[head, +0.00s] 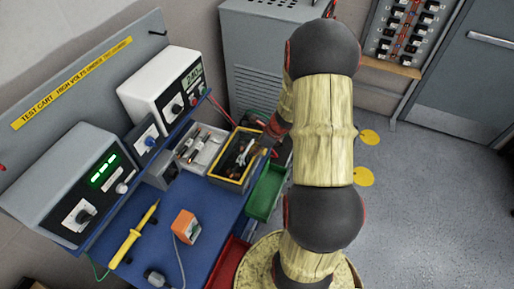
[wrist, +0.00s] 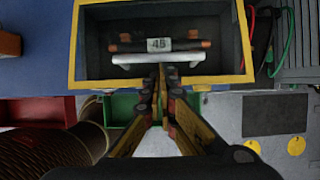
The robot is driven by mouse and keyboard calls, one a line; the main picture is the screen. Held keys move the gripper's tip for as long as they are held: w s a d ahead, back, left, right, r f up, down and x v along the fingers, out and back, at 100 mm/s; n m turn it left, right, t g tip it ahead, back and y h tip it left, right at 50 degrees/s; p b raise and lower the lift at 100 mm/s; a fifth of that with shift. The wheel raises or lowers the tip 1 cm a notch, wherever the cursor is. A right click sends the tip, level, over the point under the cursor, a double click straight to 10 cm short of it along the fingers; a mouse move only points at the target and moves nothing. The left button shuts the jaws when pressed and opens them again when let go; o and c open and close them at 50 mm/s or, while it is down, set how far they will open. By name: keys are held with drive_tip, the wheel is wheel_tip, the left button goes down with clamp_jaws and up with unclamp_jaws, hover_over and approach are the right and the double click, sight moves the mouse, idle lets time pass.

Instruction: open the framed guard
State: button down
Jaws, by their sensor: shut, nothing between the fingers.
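The framed guard (head: 246,181) has a yellow rectangular frame and sits at the right end of the blue cart top in the head view. In the wrist view the yellow frame (wrist: 77,50) fills the top. Inside it show a dark recess, a copper-ended part labelled 45 (wrist: 158,45) and a pale bar (wrist: 135,58). I cannot tell whether a clear panel covers them. My gripper (wrist: 162,72) is shut and empty, its tips over the frame's near edge, just below the pale bar. Contact cannot be told. In the head view my gripper (head: 265,147) is partly hidden by my arm.
A grey tray (head: 187,163) stands left of the guard, and a green bin (head: 264,192) and a red bin (head: 228,264) hang along the cart's near side. Instruments (head: 165,85) line the back. Grey floor (head: 430,200) is open at the right.

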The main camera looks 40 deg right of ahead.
drive_tip(key=shift+w+a+r+g+p, duration=0.1)
drive_tip(key=shift+w+r+g+p, duration=0.1)
drive_tip(key=shift+r+p, duration=0.35)
drive_tip(key=shift+w+a+r+g+p, duration=0.1)
drive_tip(key=shift+w+r+g+p, duration=0.1)
drive_tip(key=shift+r+p, duration=0.3)
drive_tip(key=p, duration=0.1)
drive_tip(key=w+r+p, duration=0.1)
drive_tip(key=p, duration=0.1)
drive_tip(key=shift+a+r, duration=0.2)
drive_tip(key=w+a+r+p, duration=0.4)
drive_tip(key=w+r+p, duration=0.2)
drive_tip(key=w+p, duration=0.4)
drive_tip(key=shift+r, duration=0.15)
drive_tip(key=shift+w+a, duration=0.1)
